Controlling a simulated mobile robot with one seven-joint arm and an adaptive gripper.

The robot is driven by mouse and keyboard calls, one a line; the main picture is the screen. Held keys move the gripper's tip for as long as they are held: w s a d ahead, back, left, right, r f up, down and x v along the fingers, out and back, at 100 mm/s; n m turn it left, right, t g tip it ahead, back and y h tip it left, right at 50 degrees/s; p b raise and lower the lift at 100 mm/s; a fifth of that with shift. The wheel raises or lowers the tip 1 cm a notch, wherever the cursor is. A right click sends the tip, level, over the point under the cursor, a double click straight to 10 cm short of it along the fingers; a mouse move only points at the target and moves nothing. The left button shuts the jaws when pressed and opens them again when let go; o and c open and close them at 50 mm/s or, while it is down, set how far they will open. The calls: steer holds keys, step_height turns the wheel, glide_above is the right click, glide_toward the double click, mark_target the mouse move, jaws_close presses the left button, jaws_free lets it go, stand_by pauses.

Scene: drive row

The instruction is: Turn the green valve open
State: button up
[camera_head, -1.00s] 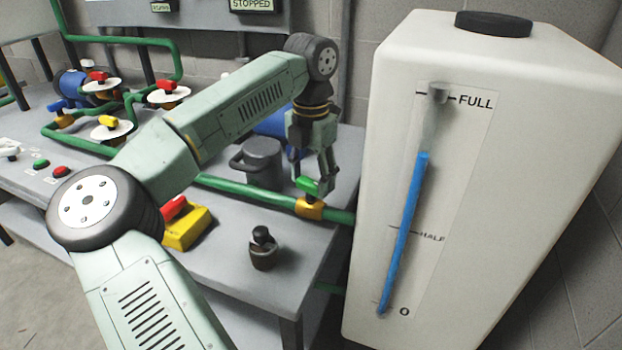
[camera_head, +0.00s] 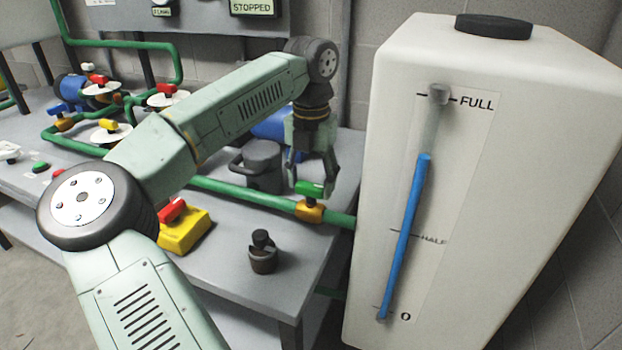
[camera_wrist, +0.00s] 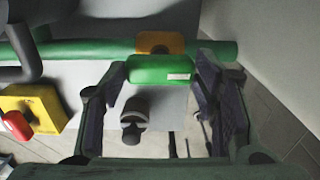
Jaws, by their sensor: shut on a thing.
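The green valve handle (camera_head: 310,188) sits on a yellow-orange valve body (camera_head: 309,211) in the green pipe, at the bench's right end. In the wrist view the handle (camera_wrist: 160,69) lies roughly parallel to the pipe (camera_wrist: 90,49), with the valve body (camera_wrist: 160,43) just beyond it. My gripper (camera_head: 312,186) reaches down over the handle. In the wrist view my gripper (camera_wrist: 167,72) has one finger at each end of the handle and is shut on it.
A white tank (camera_head: 520,120) stands close right, its blue gauge level (camera_head: 409,220) between HALF and FULL. A grey lidded can (camera_head: 262,165), a dark knobbed pot (camera_head: 263,254) and a yellow box with a red switch (camera_head: 185,230) stand nearby. A sign reads STOPPED (camera_head: 253,6).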

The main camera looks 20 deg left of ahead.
mark_target(311, 185)
steer(key=o, duration=1.2)
steer(key=shift+c, duration=0.2)
step_height(311, 185, up, 12)
